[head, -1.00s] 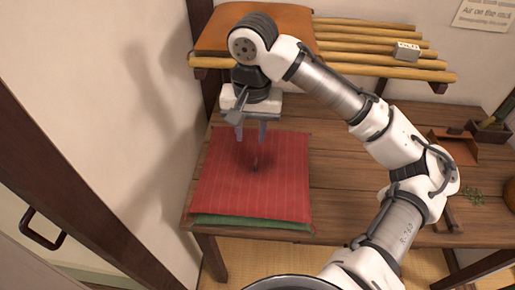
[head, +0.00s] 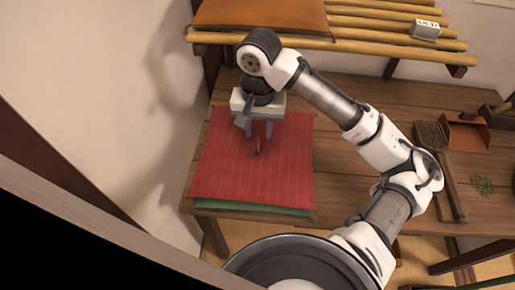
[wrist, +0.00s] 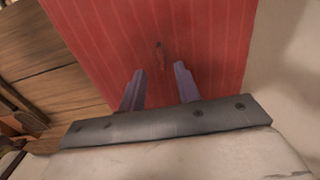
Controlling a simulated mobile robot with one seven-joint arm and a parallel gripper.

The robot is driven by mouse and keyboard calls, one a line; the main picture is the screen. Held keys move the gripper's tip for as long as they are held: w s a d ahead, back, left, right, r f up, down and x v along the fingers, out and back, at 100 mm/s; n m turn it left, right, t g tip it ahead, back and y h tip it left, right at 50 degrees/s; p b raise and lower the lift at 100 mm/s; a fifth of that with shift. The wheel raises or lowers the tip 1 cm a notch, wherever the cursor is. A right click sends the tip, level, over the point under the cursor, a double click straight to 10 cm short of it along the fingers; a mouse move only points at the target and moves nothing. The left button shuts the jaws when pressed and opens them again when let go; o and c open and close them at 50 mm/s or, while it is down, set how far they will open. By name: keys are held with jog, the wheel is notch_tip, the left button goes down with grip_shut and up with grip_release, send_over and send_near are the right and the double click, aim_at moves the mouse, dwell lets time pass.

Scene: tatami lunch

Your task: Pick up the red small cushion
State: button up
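The red small cushion (head: 225,170) is flat and square with thin stripes and a small upright tab (head: 258,147) near its middle. It lies on top of a green cushion (head: 250,208), of which only the front edge shows, at the left end of the wooden table. My gripper (head: 260,130) is over the red cushion, pointing down, with its fingers apart and nothing between them. In the wrist view, the two fingers (wrist: 158,88) are spread on either side of the tab's line, and the tab (wrist: 161,56) stands beyond the fingertips.
A bamboo-slat shelf (head: 350,47) with an orange cushion (head: 260,14) and a small white box (head: 425,29) is behind my arm. A wall borders the left. On the table (head: 340,165) at right lie a grater-like tool (head: 432,135), a brown tray (head: 467,135) and green sprigs (head: 482,186).

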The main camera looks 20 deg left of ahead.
jog(key=shift+s+f, duration=0.1)
jog(key=shift+f, duration=2.25)
grip_shut()
